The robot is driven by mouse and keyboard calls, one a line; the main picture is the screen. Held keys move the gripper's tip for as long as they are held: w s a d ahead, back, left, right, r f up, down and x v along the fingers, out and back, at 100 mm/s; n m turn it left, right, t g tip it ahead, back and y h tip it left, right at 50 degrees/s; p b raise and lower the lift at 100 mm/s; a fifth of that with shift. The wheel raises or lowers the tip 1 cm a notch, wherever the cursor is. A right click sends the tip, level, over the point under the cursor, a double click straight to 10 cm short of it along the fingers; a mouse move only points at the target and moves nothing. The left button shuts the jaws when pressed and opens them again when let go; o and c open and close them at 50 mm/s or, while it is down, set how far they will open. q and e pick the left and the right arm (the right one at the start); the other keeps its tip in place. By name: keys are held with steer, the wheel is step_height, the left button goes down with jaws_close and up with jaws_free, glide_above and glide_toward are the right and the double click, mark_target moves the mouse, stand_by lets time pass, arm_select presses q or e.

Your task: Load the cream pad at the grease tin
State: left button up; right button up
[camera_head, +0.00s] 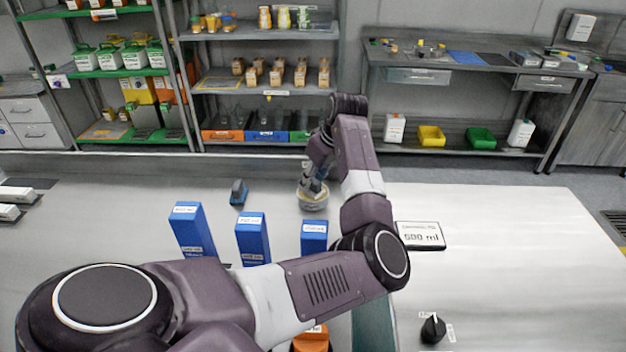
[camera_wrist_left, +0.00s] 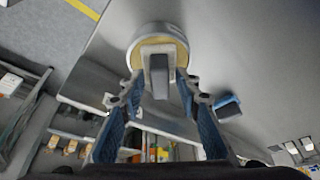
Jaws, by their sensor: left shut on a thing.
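The grease tin (camera_head: 313,199) is a round pale tin standing on the grey worktop. In the left wrist view the tin (camera_wrist_left: 136,45) shows a silver wall and a tan inside. My left gripper (camera_head: 317,180) is directly above it, pointing down. In the left wrist view its blue-padded fingers (camera_wrist_left: 160,82) are shut on the cream pad (camera_wrist_left: 160,76), seen as a dark grey block with a pale part at the tin's opening. I cannot tell whether the pad touches the grease. My right gripper is not in view.
A blue and dark block (camera_head: 238,192) lies left of the tin. Blue upright boxes (camera_head: 192,229), (camera_head: 252,238), (camera_head: 314,236) stand nearer. A 500 ml sign (camera_head: 421,235) and a black knob (camera_head: 433,328) are at right. The worktop's right side is mostly clear.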

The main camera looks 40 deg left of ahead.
arm_select(q)
steer(key=shift+f, duration=0.15)
stand_by(0.8)
steer(key=shift+s+d+f+p, duration=0.1)
steer(key=shift+p, duration=0.4)
stand_by(0.8)
step_height(320, 180, up, 3)
steer(key=p, duration=0.2)
steer(key=shift+f+p, duration=0.15)
steer(key=shift+p, duration=0.25)
step_height(320, 180, up, 5)
steer(key=p, duration=0.5)
steer(key=shift+f, duration=0.15)
steer(key=shift+f, duration=0.1)
